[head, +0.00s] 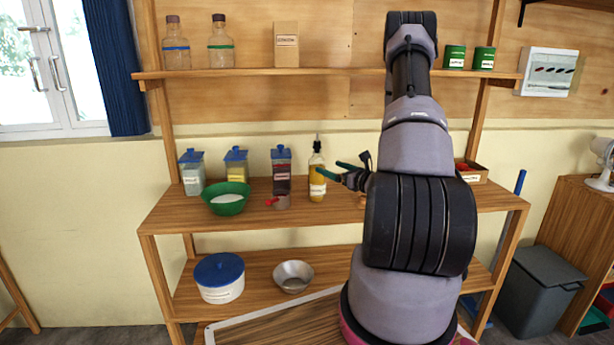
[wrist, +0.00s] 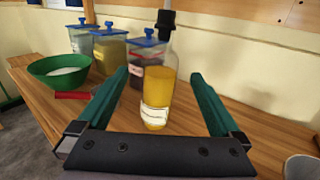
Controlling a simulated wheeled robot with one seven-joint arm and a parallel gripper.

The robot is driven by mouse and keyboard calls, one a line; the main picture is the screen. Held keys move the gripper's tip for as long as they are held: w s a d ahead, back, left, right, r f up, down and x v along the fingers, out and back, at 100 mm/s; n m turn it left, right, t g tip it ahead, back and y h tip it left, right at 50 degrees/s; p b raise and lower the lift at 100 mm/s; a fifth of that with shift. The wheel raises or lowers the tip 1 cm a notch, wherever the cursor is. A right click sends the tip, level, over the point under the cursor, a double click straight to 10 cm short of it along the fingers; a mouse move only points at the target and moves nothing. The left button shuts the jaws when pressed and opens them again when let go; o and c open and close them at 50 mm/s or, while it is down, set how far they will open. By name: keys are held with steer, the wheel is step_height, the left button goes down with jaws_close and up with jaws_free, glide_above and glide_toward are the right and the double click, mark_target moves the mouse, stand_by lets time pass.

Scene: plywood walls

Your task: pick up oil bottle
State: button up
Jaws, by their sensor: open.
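The oil bottle (head: 317,176) is a clear bottle of yellow oil with a dark spout and a white label. It stands upright on the middle shelf, right of the lidded containers. It also shows in the wrist view (wrist: 157,90), between and just beyond the green fingers. My gripper (head: 332,170) is open and empty, level with the bottle at its right side in the head view. In the wrist view my gripper (wrist: 160,88) has one finger on each side of the bottle's outline. I cannot tell whether the bottle is fully between the fingertips.
Blue-lidded containers (head: 236,165) and a green bowl (head: 227,197) stand left of the bottle. A small cup with a red handle (head: 279,201) is close to its left. The upper shelf (head: 330,72) runs above. The shelf front before the bottle is clear.

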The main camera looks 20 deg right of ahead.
mark_target(311, 160)
steer(key=x, duration=1.1)
steer(key=shift+w+d+f, duration=0.1)
steer(key=shift+w, duration=0.1)
jaws_close()
